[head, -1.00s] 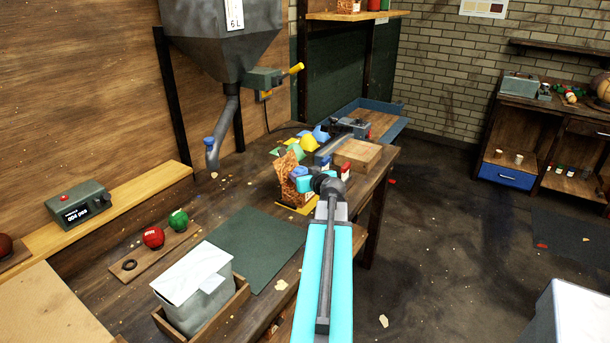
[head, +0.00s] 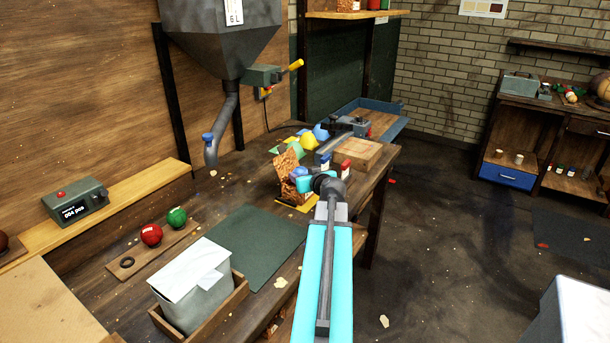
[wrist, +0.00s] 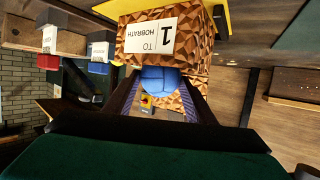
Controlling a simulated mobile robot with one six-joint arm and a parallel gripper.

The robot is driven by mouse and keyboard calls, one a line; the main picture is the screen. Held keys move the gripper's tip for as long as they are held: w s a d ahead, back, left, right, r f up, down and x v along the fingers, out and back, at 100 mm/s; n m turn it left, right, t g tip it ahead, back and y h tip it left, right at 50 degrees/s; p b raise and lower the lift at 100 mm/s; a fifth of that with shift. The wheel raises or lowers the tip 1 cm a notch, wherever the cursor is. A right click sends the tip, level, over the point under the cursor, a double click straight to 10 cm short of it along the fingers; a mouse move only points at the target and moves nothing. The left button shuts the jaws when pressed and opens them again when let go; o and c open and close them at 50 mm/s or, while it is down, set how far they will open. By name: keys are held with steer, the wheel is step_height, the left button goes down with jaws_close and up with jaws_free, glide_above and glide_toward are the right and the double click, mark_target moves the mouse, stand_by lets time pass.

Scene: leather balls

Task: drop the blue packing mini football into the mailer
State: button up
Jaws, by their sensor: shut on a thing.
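The mailer (head: 284,162) is a brown packet with a faceted pattern and a raised back flap, standing on a yellow base on the bench. In the wrist view the mailer (wrist: 190,62) appears upside down with a white "TO HOBRATH 1" label. My gripper (head: 304,182) is at the mailer's top. It is shut on the blue mini football (wrist: 160,79), which sits between the two dark fingers at the mailer's mouth. The blue football (head: 298,173) is partly hidden by the gripper in the head view. I cannot tell how far inside the mouth it is.
Red (head: 151,234) and green (head: 177,218) balls sit on a wooden holder to the left. A grey bin (head: 196,290) with a white cover stands in front. A hopper spout (head: 211,150) hangs behind the bench. A wooden block (head: 357,153) lies right of the mailer. The green mat (head: 250,240) is clear.

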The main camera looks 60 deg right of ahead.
steer(key=o, duration=1.2)
steer(key=shift+s+a, duration=0.1)
steer(key=b+v, duration=0.8)
steer(key=shift+s+a+r+b, duration=0.2)
steer(key=shift+s+b, duration=0.15)
steer(key=shift+b, duration=0.9)
steer(key=b+v, duration=0.1)
steer(key=b, duration=0.4)
steer(key=shift+s+a, duration=0.2)
steer(key=shift+s, duration=0.1)
